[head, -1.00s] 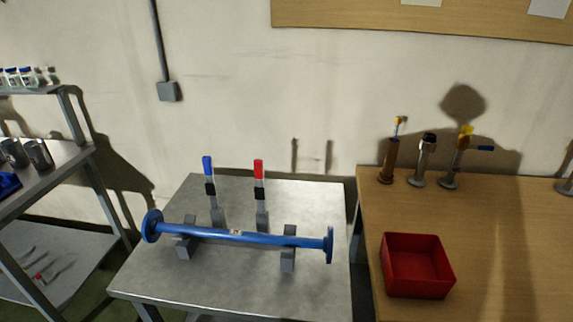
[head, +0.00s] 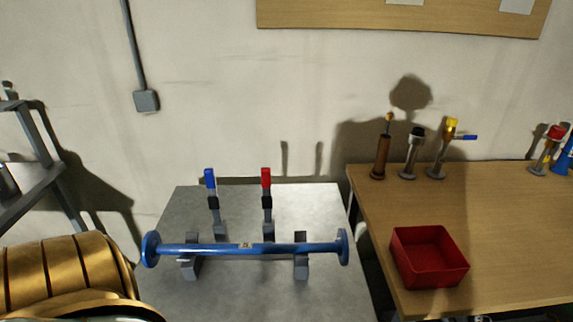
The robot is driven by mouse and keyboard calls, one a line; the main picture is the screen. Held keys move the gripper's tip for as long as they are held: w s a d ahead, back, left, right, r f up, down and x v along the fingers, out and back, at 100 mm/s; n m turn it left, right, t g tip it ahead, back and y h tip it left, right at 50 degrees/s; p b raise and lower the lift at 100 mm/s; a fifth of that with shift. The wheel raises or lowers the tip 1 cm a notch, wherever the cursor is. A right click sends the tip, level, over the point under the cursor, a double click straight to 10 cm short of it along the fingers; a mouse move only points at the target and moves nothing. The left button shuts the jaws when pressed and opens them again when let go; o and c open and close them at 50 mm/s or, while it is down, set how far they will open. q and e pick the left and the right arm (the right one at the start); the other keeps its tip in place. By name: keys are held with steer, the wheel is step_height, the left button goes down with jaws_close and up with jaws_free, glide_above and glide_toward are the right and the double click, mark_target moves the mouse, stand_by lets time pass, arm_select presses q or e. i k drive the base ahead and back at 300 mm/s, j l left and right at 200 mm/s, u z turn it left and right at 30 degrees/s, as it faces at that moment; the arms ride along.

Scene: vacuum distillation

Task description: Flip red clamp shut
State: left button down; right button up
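The red clamp (head: 266,179) stands upright behind the blue pipe, its red-tipped handle pointing up. A similar clamp with a blue handle (head: 210,180) stands upright to its left. The blue flanged pipe (head: 205,249) lies across two grey support blocks on the metal table (head: 318,206). Neither gripper is in view; only a gold part of my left arm shows at the lower left, apart from the clamps.
On the wooden table (head: 505,240) at right, a red bin (head: 430,257) stands near the front. Several valve fittings (head: 410,155) stand along its back. A grey shelf (head: 35,140) is at the left. The space above the metal table is clear.

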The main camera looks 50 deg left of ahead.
mark_target(266, 173)
steer(key=k+j+z, duration=0.15)
steer(key=k+j, duration=0.15)
steer(key=j, duration=0.25)
steer(key=k+j+z, duration=0.2)
steer(key=j, duration=0.3)
steer(key=k+j+z, duration=0.15)
steer(key=k+j, duration=0.25)
steer(key=k, duration=0.05)
